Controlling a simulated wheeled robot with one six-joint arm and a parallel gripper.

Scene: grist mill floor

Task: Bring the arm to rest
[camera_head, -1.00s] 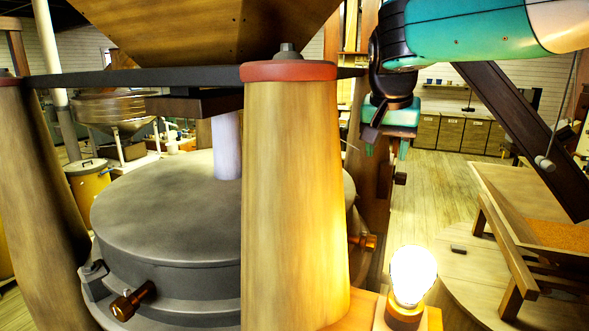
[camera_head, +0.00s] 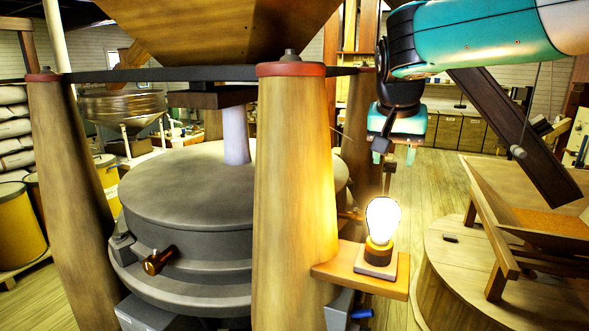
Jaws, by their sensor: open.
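My arm comes in from the top right in teal and white, with a black wrist joint. My gripper (camera_head: 394,150) hangs below that joint, pointing down. Its two teal fingertips are apart and I see nothing between them. It is above and beyond the lit bulb (camera_head: 382,218) in this view, to the right of the near wooden post, apart from both as far as I can tell.
The bulb stands on a wooden shelf (camera_head: 346,271) at the near post (camera_head: 292,190). The round grey millstone casing (camera_head: 187,192) is at left under a wooden hopper (camera_head: 225,25). A wooden trough (camera_head: 545,228) and a slanted dark beam (camera_head: 520,140) are at right. Open plank floor (camera_head: 425,185) lies between.

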